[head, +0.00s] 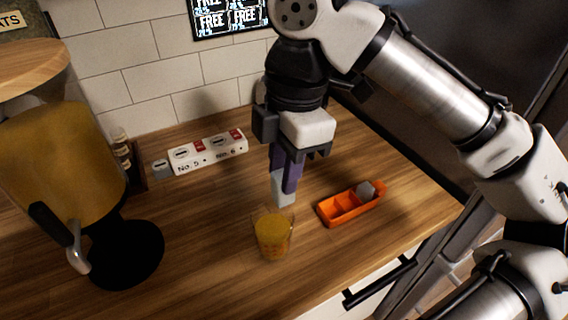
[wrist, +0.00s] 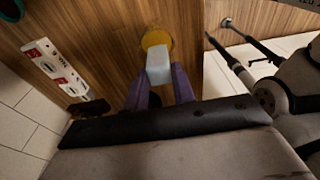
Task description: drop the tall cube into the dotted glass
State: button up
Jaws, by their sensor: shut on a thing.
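My gripper (head: 284,182) points down over the wooden counter, its purple fingers shut on a pale grey tall cube (head: 284,194). In the wrist view the cube (wrist: 158,66) sits between the fingertips (wrist: 160,84). The dotted glass (head: 273,236) stands upright on the counter with yellow-orange content or tint. The cube's lower end is close to the glass's back rim in the head view. In the wrist view the cube overlaps part of the glass (wrist: 156,38). I cannot tell whether the cube's end is above the rim or inside it. The dots are hard to make out.
An orange tray (head: 327,212) with compartments holds a grey piece (head: 365,190) at its far end, right of the glass. A white power strip (head: 208,152) lies by the tiled wall. A yellow and black machine (head: 55,160) stands at left. Counter around the glass is clear.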

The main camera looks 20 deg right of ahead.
jog(key=shift+f+b, duration=0.4)
jog(key=shift+f, duration=0.4)
jog(key=o, duration=1.1)
jog(key=shift+c, duration=0.2)
jog(key=shift+r, duration=0.2)
notch_tip(320, 180, up, 13)
jog(key=d+p, duration=0.1)
jog(key=p, duration=0.9)
jog(key=shift+w+d+r+p, duration=0.15)
jog(key=shift+d+r+p, duration=0.05)
jog(key=shift+d+p, duration=0.15)
